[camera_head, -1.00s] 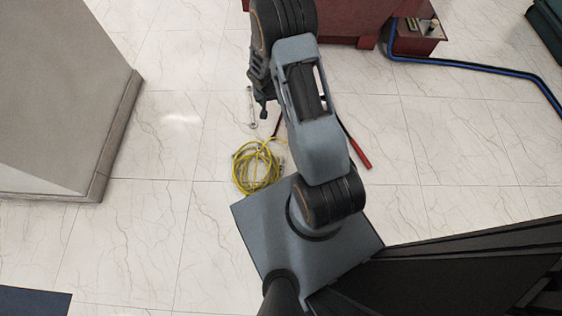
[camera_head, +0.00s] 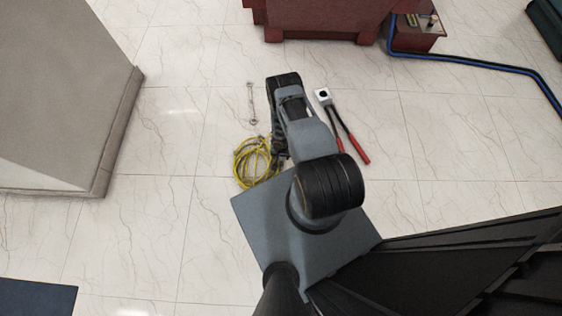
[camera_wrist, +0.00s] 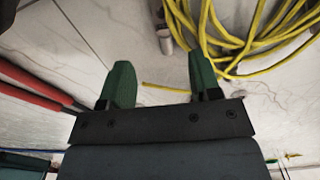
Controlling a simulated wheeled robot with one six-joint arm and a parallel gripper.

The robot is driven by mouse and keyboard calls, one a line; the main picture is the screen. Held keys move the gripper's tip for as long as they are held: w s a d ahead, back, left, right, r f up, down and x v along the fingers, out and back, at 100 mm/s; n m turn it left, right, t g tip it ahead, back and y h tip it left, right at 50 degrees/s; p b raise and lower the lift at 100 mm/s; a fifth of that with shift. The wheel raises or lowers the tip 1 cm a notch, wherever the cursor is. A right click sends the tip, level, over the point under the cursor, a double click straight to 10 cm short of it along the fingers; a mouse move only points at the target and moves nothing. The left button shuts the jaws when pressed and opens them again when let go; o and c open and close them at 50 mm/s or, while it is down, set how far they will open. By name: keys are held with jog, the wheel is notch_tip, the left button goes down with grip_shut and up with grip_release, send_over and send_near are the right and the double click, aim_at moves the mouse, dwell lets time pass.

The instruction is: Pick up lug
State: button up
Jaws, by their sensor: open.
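A small grey metal cylinder (camera_wrist: 165,41), which may be the lug, shows at the top of the wrist view next to the yellow cable. I cannot be sure it is the lug, and I cannot make it out in the head view. My gripper (camera_wrist: 158,78) has two green fingers spread apart with nothing between them. The grey piece lies beyond the fingertips, roughly in line with the gap. In the head view my gripper is low beside the cable coil, mostly hidden by my arm.
A coiled yellow cable (camera_head: 243,168) lies on the tiled floor. A wrench (camera_head: 252,104) lies beyond it. A red-handled tool (camera_head: 346,134) lies to the right, also seen as red handles (camera_wrist: 35,95). A grey block (camera_head: 70,110) stands left. Open floor lies further right.

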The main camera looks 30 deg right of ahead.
jog(key=b, duration=0.4)
send_over(280, 163)
jog(key=f, duration=0.5)
jog(key=shift+s+d+f, duration=0.15)
jog(key=shift+s+f, duration=0.05)
jog(key=shift+s, duration=0.1)
jog(key=f+b, duration=0.1)
jog(key=b, duration=0.1)
jog(key=f+b, duration=0.2)
jog(key=b, duration=0.1)
jog(key=shift+w+f+b, duration=0.25)
jog(key=shift+b, duration=0.1)
jog(key=shift+f+b, duration=0.85)
jog(key=c, duration=1)
jog(key=shift+r, duration=0.1)
